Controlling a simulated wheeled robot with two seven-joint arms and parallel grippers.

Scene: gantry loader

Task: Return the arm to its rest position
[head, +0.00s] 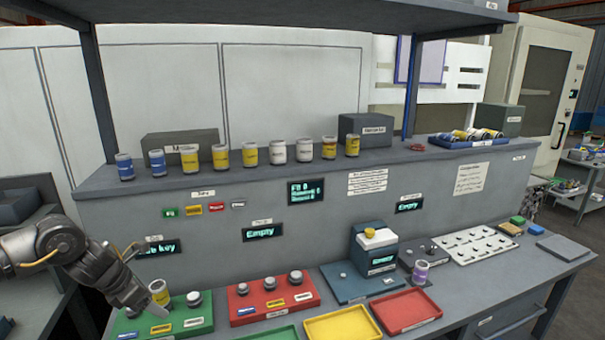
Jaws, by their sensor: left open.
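My left arm comes in from the left edge. Its gripper (148,303) points down and to the right, low over the left end of the green board (196,322) on the bench. The gripper is open. My right gripper is not in view.
A red board (270,298) with several knobs lies right of the green one. Yellow (343,325) and red (406,312) trays lie along the front edge. A shelf holds a row of canisters (278,151). A dispenser (374,250) stands mid-bench.

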